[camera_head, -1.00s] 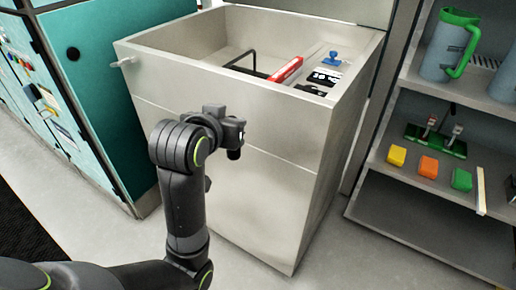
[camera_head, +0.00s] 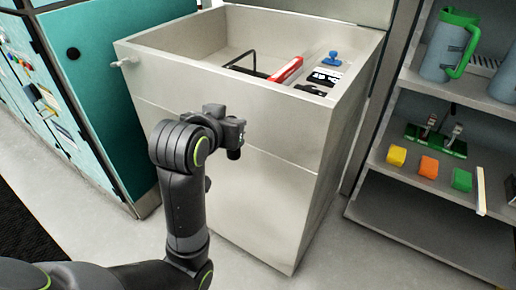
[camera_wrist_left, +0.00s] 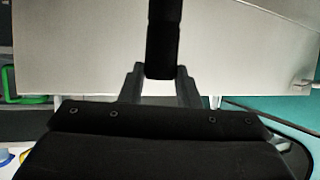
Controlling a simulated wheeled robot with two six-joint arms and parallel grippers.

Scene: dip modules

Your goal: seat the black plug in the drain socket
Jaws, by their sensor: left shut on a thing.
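My left gripper (camera_head: 238,140) is in front of the pale tank (camera_head: 225,182), below its rim. In the left wrist view its two fingers (camera_wrist_left: 160,85) are shut on a black cylindrical plug (camera_wrist_left: 162,42), which points away from the palm. In the head view only a small dark end of the plug (camera_head: 234,154) shows under the gripper. A short pale stub (camera_head: 126,62) sticks out near the tank's top left corner. I cannot tell whether it is the drain socket. My right gripper is out of view.
The open-topped tank holds a red bar (camera_head: 286,70), a black bent frame (camera_head: 243,65) and a blue knob (camera_head: 331,58). A teal cabinet (camera_head: 105,90) stands close on the left. A shelf unit (camera_head: 425,170) on the right holds jugs and coloured blocks. Floor is clear in front.

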